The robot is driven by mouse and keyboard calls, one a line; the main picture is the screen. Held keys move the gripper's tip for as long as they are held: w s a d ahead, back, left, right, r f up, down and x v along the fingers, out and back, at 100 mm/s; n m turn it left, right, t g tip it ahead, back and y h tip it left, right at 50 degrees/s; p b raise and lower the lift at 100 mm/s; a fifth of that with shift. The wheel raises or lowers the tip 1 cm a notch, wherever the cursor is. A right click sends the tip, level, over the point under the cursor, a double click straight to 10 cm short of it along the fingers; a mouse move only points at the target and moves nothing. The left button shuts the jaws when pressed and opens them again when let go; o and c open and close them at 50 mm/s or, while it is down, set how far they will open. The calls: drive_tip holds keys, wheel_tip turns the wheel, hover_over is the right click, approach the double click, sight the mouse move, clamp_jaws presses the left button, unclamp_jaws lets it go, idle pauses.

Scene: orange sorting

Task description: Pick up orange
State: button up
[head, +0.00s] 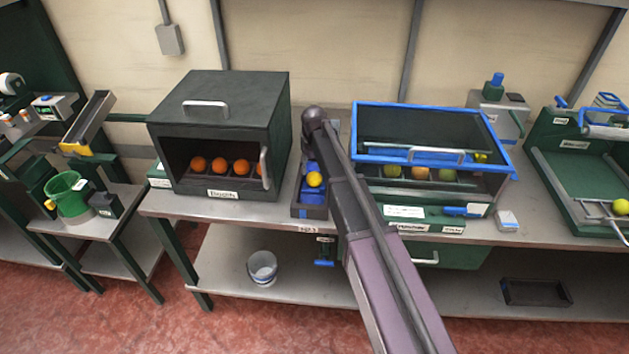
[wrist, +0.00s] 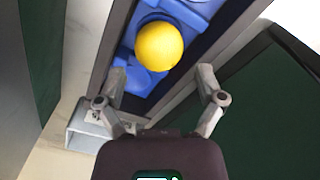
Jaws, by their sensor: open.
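My gripper (wrist: 162,72) is open and empty in the wrist view, its two fingers spread either side of the near edge of a yellow round fruit (wrist: 158,46). The fruit rests on a blue holder (wrist: 196,10) inside a narrow dark tray and is not gripped; their height apart is unclear. Several oranges (head: 220,165) stand in a row inside a dark open-fronted box (head: 220,98) to the left. My gripper cannot be made out in the head view.
A blue-framed glass-lidded case (head: 430,155) holding several fruits stands close right of my arm. Farther right is a green machine (head: 580,165) with a yellow-green ball (head: 620,206). The box's side wall stands left of the tray. A white bucket (head: 262,267) is on the lower shelf.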

sight(314, 173)
drive_tip(key=shift+w+f+b, duration=0.15)
drive_tip(key=shift+f+b, duration=2.45)
drive_tip(key=shift+b, duration=0.05)
drive_tip(key=c, duration=0.8)
